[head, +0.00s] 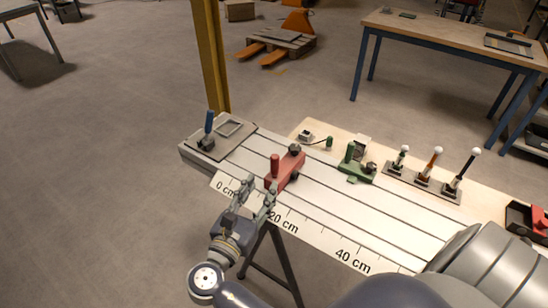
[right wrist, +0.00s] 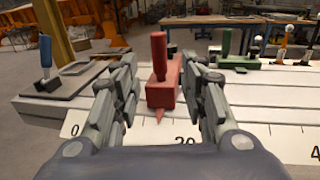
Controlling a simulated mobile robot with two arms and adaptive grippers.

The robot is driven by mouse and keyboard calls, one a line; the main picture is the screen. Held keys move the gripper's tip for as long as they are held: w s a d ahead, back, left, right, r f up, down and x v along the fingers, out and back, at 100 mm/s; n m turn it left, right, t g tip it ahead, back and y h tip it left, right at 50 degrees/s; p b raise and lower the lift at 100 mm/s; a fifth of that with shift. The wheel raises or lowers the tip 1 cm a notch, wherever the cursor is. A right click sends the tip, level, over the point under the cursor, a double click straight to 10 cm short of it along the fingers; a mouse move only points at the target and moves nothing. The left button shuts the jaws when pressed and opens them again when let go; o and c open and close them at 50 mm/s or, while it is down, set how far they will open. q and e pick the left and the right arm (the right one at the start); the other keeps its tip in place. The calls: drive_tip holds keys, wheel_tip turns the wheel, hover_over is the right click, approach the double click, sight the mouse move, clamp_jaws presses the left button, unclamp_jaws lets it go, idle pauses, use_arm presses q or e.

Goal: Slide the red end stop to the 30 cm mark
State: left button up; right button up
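The red end stop (head: 287,172) sits across the slotted bed (head: 330,204), its upright handle toward the scale edge. In the right wrist view the end stop (right wrist: 163,88) stands ahead between my fingers, its pointer above the scale between 0 and 20 cm, nearer 20. The scale strip (head: 318,238) shows 0, 20 and 40 cm; no 30 is printed. My right gripper (head: 258,189) is open at the bed's front edge, fingers apart; it also shows in the right wrist view (right wrist: 164,90). I see no finger touching the stop. My left gripper is not in view.
A blue-handled clamp plate (head: 208,135) is at the bed's left end. A yellow post (head: 209,55) rises behind. The bed surface right of the red stop is clear toward 40 cm.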

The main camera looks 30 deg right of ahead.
sight(273, 167)
drive_tip(key=p+x, duration=0.2)
drive_tip(key=x, duration=0.8)
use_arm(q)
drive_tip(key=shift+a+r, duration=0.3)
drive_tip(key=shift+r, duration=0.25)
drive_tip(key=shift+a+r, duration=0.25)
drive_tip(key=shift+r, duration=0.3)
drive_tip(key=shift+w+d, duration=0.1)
use_arm(e)
clamp_jaws()
